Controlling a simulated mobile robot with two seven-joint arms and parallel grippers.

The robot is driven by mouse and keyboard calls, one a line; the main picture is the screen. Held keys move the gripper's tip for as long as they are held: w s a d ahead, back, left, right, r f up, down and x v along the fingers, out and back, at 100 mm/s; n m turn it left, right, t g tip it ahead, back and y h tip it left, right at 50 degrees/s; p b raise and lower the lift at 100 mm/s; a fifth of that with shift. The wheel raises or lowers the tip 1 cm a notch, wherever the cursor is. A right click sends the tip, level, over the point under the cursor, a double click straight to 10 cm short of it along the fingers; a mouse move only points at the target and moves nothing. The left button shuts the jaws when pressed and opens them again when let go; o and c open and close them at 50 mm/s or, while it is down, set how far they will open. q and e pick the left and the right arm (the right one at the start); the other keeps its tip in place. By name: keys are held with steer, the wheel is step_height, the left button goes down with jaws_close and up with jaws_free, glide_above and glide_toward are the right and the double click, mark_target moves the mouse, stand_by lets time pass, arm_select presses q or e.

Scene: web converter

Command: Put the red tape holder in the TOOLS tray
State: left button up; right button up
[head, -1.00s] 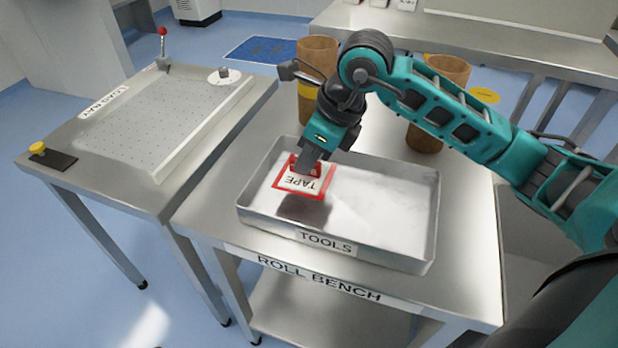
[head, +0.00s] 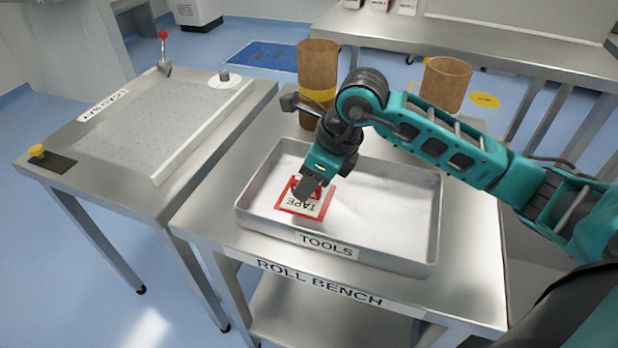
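The red tape holder (head: 305,205), a red-edged plate with a white TAPE label, is inside the TOOLS tray (head: 400,258), in its left part. It appears to lie on or just above the tray floor; the exact contact is hard to tell. My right gripper (head: 306,188) points down at the holder's red handle and looks shut on it, though the fingers hide most of the handle. The shallow metal TOOLS tray stands on the roll bench. My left gripper is out of view.
Two brown rolls stand behind the tray, one with a yellow band (head: 317,80) and one further right (head: 446,84). A table with a perforated plate (head: 165,115) and a red-knobbed lever (head: 163,50) stands at left. The tray's right part is clear.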

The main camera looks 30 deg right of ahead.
steer(key=shift+o, duration=0.2)
steer(key=shift+r, duration=0.2)
steer(key=shift+s+d+r, duration=0.1)
steer(key=shift+r, duration=0.25)
arm_select(q)
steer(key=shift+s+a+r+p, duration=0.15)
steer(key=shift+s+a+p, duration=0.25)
steer(key=shift+p, duration=0.5)
arm_select(e)
steer(key=v, duration=1.1)
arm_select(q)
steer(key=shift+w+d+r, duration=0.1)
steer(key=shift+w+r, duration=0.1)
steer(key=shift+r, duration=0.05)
arm_select(e)
steer(key=shift+s, duration=0.1)
